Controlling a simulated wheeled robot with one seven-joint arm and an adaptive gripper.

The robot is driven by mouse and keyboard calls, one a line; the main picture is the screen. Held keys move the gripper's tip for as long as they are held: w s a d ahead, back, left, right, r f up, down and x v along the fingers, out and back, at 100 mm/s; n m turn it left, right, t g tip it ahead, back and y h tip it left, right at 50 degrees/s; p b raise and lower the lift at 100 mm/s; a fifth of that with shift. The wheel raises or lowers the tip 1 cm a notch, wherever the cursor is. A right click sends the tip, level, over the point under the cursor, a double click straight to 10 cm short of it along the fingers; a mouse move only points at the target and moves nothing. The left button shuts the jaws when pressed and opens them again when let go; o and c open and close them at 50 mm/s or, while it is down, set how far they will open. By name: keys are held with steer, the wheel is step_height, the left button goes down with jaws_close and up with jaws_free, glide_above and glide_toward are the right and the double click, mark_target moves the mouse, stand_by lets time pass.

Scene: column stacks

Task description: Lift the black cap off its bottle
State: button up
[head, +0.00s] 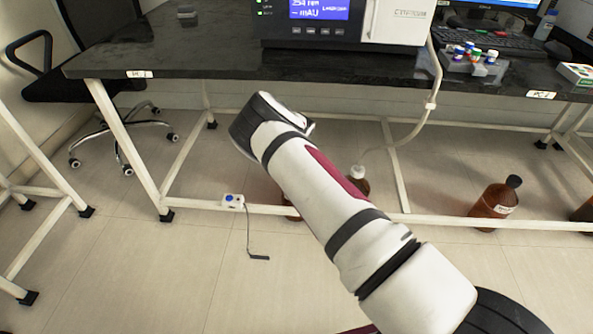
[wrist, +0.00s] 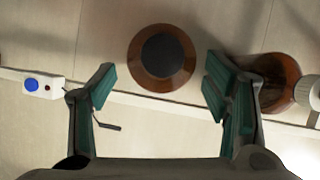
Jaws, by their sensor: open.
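A brown bottle (wrist: 183,76) with a round black cap (wrist: 162,55) stands below my gripper, seen from above in the wrist view. My gripper (wrist: 158,88) is open and empty, its green-padded fingers apart to the left and right. The cap lies a little beyond the line between the fingertips, about midway across, and no finger touches it. In the head view my arm hides the gripper and most of that bottle; a brown sliver (head: 291,212) beside the arm may be part of it.
A brown bottle with a white cap (wrist: 275,87) stands close by the right finger. A small box with a blue button (head: 233,201) is on the left. Another black-capped brown bottle (head: 494,207) stands at the right. The dark bench (head: 190,65) and its white rails are nearby.

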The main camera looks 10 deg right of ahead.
steer(key=shift+s+b+x, duration=0.15)
steer(key=shift+b+x, duration=0.65)
steer(key=shift+x, duration=0.35)
steer(key=shift+s+b+x, duration=0.15)
steer(key=shift+b+x, duration=0.65)
steer(key=shift+x, duration=0.35)
steer(key=shift+w+d+f+b, duration=0.2)
steer(key=shift+w+f+b, duration=0.15)
steer(key=shift+f, duration=0.25)
steer(key=c, duration=0.9)
